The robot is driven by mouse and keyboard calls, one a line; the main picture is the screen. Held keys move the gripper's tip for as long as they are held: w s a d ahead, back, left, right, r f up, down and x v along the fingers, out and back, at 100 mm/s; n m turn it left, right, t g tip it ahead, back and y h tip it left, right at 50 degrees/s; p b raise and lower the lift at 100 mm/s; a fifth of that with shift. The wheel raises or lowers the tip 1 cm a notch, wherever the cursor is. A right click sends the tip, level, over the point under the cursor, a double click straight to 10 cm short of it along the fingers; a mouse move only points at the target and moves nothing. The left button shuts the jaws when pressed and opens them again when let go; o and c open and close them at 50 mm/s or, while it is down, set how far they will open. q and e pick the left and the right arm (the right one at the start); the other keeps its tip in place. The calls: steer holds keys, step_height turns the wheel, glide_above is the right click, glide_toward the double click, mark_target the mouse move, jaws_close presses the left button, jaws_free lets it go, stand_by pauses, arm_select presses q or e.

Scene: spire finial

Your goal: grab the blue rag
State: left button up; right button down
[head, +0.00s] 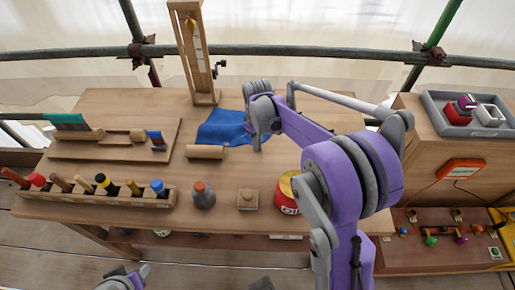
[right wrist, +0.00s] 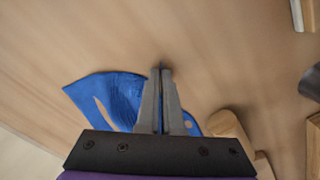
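The blue rag (head: 222,127) lies crumpled on the wooden workbench, just left of my right gripper (head: 256,142) in the head view. In the right wrist view, the rag (right wrist: 108,98) spreads to the left of and beneath the fingers. My right gripper (right wrist: 163,100) has its two fingers nearly together, with a thin strip of blue cloth between them, so it is shut on the rag. My left gripper (head: 138,275) shows only partly at the bottom edge, away from the bench, and its fingers are unclear.
A wooden cylinder (head: 205,152) lies close in front of the rag. A tall wooden frame (head: 195,50) stands behind it. A rack of several tools (head: 90,195), a dark bottle (head: 203,196) and a red-and-yellow tin (head: 287,192) stand along the front.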

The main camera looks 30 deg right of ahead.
arm_select(q)
step_height(320, 180, up, 8)
steer(key=w+p, duration=0.3)
steer(key=p, duration=0.3)
steer(key=shift+t, duration=0.3)
arm_select(e)
step_height(320, 180, up, 12)
arm_select(q)
steer(key=shift+s, duration=0.15)
steer(key=shift+t, duration=0.3)
steer(key=w+r+p, duration=0.1)
steer(key=r+p, duration=0.1)
steer(key=r, duration=0.1)
steer(key=w+r+p, duration=0.1)
steer(key=shift+w+r, duration=0.35)
steer(key=shift+r, duration=0.05)
arm_select(e)
step_height(320, 180, up, 27)
